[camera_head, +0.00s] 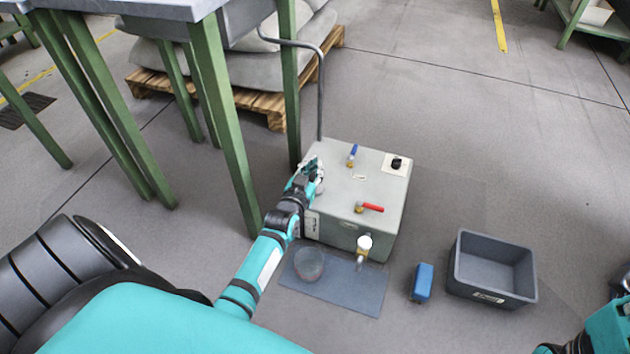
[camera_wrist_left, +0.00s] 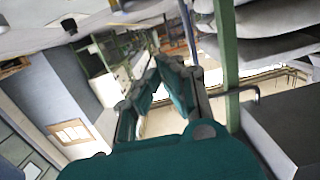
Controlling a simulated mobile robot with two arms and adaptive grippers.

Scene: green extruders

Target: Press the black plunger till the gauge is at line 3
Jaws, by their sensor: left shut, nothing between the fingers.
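A grey box-shaped machine (camera_head: 350,215) stands on the floor in the head view. The black plunger (camera_head: 397,162) is a small black knob on a pale plate at its top right corner. My left gripper (camera_head: 312,168) is at the machine's left edge, with the width of the top between it and the plunger. It is shut and empty; its fingers also meet in the left wrist view (camera_wrist_left: 155,66). A white round part (camera_head: 365,242) on a brass fitting sits at the machine's front; I cannot tell if it is the gauge, and no gauge lines are readable.
The machine's top has a blue-handled valve (camera_head: 352,154) and a red-handled valve (camera_head: 370,207). A bowl (camera_head: 309,264) stands on a dark mat (camera_head: 345,288). A blue block (camera_head: 422,282) and a grey crate (camera_head: 492,293) are at right. A green table leg (camera_head: 228,130) stands left.

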